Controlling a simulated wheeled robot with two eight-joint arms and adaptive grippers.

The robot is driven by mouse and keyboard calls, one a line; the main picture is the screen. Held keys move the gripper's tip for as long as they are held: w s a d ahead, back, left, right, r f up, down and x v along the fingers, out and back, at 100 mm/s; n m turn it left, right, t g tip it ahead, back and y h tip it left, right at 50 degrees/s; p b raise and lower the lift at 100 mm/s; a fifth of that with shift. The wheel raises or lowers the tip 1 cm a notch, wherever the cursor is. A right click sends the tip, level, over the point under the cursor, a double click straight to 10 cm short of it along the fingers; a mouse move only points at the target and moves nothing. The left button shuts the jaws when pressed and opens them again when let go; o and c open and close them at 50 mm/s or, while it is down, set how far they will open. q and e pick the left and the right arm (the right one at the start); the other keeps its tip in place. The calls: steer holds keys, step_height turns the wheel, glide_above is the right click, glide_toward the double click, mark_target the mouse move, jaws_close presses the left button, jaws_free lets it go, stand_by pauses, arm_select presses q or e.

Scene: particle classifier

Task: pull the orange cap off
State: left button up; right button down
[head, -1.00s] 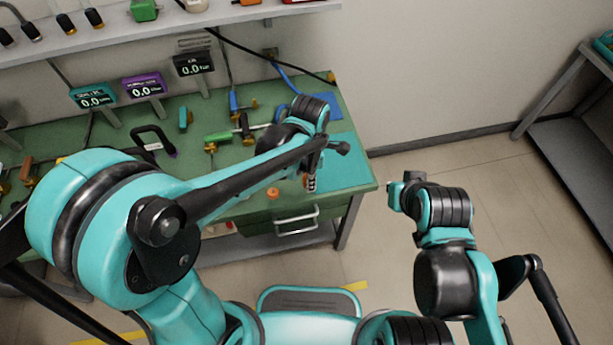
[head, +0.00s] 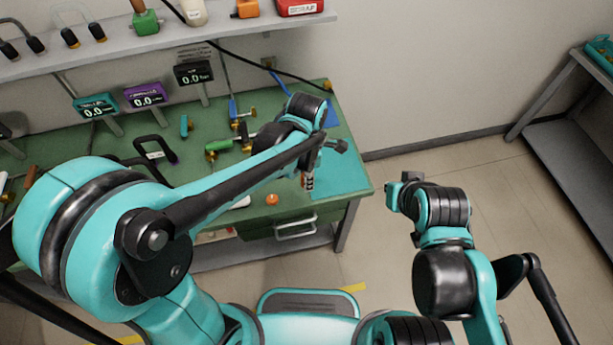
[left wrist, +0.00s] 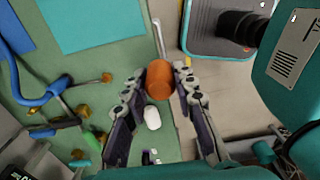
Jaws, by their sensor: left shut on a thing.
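An orange cap (left wrist: 159,80), a short cylinder, sits between the fingertips of my left gripper (left wrist: 160,74) in the left wrist view, and the gripper is shut on it. In the head view the left gripper (head: 308,181) points down over the front right part of the green bench, by the teal mat. A small orange round thing (head: 272,199) shows left of that gripper near the bench's front edge; I cannot tell whether it is the same cap. My right gripper (head: 401,190) is off the bench's right side, its fingers unclear.
The green bench (head: 345,140) carries a teal mat (head: 345,178) and brass-ended fittings (head: 218,149). A white rounded piece (left wrist: 152,118) shows below the cap in the left wrist view. Gauges (head: 145,95) stand at the back under a shelf (head: 120,48). The floor on the right is open.

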arm_select(q)
steer(key=shift+r, duration=0.1)
step_height(320, 180, up, 3)
steer(key=shift+r+p, duration=0.1)
steer(key=shift+p, duration=1.15)
